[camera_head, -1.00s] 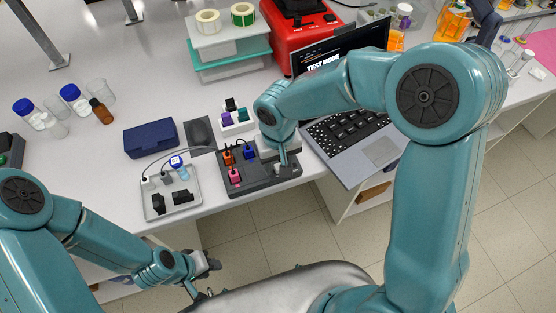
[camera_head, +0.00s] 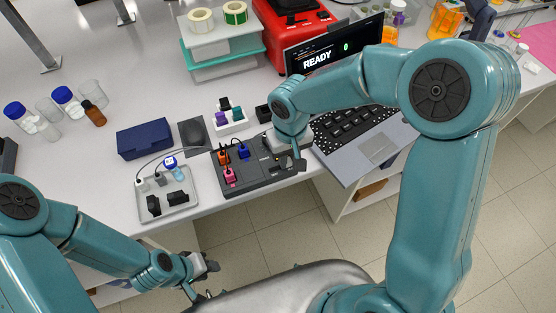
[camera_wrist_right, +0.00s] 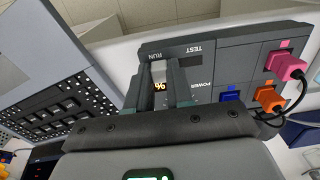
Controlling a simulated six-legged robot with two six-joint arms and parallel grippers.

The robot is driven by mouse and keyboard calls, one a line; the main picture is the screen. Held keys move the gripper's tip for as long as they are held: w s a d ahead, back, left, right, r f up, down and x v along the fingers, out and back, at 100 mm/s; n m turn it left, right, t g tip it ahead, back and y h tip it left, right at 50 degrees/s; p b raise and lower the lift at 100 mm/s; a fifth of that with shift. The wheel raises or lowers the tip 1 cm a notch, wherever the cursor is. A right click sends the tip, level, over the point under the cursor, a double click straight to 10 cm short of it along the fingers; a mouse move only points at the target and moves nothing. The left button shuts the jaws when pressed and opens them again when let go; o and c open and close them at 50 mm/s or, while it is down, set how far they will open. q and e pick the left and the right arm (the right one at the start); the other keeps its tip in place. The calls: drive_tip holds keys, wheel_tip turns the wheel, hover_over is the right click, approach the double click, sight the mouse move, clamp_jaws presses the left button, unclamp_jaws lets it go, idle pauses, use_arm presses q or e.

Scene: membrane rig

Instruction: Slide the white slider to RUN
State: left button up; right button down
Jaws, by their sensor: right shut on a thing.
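The dark grey rig (camera_head: 255,182) lies at the bench's front edge; its panel (camera_wrist_right: 222,72) with RUN and TEST labels shows in the wrist view. The white slider (camera_wrist_right: 158,70) sits at the RUN end of its slot, between the fingers of my right gripper (camera_wrist_right: 160,92). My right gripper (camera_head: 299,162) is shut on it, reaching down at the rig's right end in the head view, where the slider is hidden. My left gripper (camera_head: 203,275) is off the bench at lower left, empty, its fingers apart.
A laptop (camera_head: 365,150) stands right of the rig, close to my right gripper; its screen (camera_head: 333,58) reads READY and 0. Pink, orange and blue plugs (camera_head: 229,175) sit in the rig's left part. A tray (camera_head: 190,211) with black parts lies to its left.

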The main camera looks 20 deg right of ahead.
sight(290, 159)
drive_tip(key=shift+w, duration=0.1)
drive_tip(key=shift+d, duration=0.15)
drive_tip(key=c, duration=1.1)
unclamp_jaws()
drive_tip(key=shift+o, duration=0.5)
drive_tip(key=shift+d, duration=0.15)
drive_tip(key=shift+a+r, duration=0.1)
drive_tip(key=shift+a, duration=0.1)
wheel_tip(290, 159, up, 16)
drive_tip(key=shift+d+b, duration=0.15)
drive_tip(key=shift+b, duration=0.3)
